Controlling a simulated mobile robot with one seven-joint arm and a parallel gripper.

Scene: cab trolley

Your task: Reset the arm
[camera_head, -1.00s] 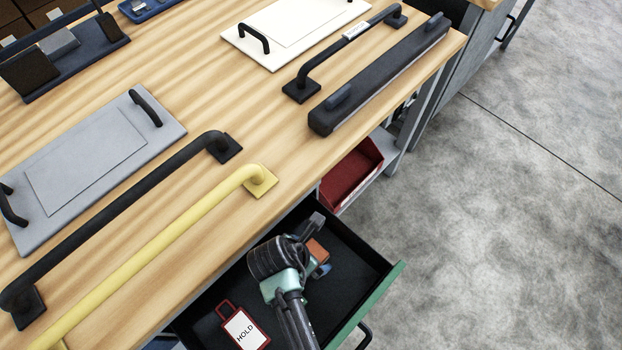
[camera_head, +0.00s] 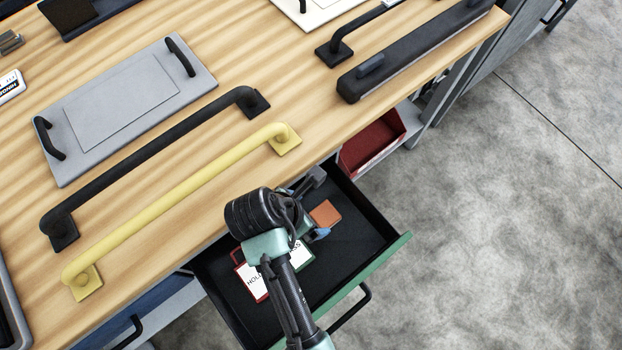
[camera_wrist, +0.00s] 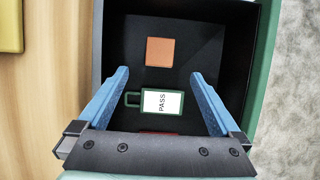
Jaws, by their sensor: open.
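My gripper (camera_wrist: 158,102) is open, its two blue fingers spread wide over the open drawer (camera_wrist: 117,62) in the wrist view. Nothing is between the fingertips at their height. A green-framed PASS tag (camera_wrist: 161,102) lies below on the drawer floor between the fingers. In the head view my arm reaches down over the drawer (camera_head: 375,225), and my wrist hides much of the gripper. The red-framed HOLD tag (camera_head: 252,282) lies in the drawer beside the PASS tag (camera_head: 300,258), both partly hidden by my arm.
An orange-brown block (camera_head: 325,213) lies in the drawer. The wooden bench (camera_head: 190,235) above carries a yellow handle (camera_head: 180,203), a black handle (camera_head: 150,160), a grey plate (camera_head: 125,105) and a long dark bar (camera_head: 420,50). A red bin (camera_head: 372,142) sits below. Floor is clear at right.

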